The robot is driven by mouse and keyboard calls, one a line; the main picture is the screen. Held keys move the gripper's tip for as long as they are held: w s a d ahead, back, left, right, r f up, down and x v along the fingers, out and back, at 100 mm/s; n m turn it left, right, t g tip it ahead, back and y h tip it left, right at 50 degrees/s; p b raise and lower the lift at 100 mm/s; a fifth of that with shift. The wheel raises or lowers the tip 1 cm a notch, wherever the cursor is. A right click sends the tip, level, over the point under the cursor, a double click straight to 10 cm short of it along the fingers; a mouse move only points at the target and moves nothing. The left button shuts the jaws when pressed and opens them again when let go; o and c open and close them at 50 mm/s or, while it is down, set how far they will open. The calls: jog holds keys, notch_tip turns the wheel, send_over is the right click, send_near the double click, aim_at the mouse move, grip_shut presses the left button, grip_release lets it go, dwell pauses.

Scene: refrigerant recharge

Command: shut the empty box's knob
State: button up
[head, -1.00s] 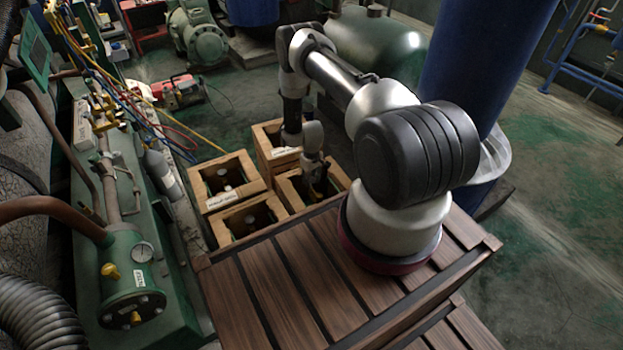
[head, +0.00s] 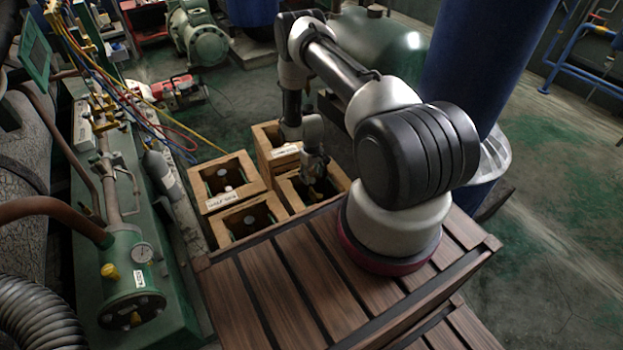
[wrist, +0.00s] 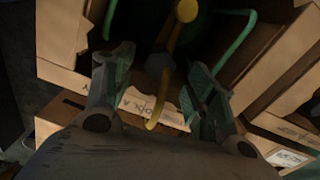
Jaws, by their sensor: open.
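My gripper (head: 318,188) reaches down into the open top of the right-hand front wooden box (head: 338,184). In the wrist view my gripper (wrist: 160,85) is open, one finger on each side of a yellow knob or handle (wrist: 186,10) with a darker yellow stem. A curved yellow piece (wrist: 154,118) also shows between the fingers. I cannot tell whether the fingers touch any of it. Green curved bars (wrist: 238,38) stand inside the dark box opening. The labels are not readable enough to tell which box is the empty one.
Other wooden boxes stand close by: one at the left (head: 208,207), one in front (head: 232,241), one behind (head: 262,137). A slatted wooden surface (head: 290,290) lies in front. Green machinery (head: 150,230) with hoses is at left; a blue column (head: 480,70) stands at right.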

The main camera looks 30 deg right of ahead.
aim_at(312, 181)
notch_tip(312, 181, up, 9)
dwell(0.6)
jog(key=shift+s, duration=0.1)
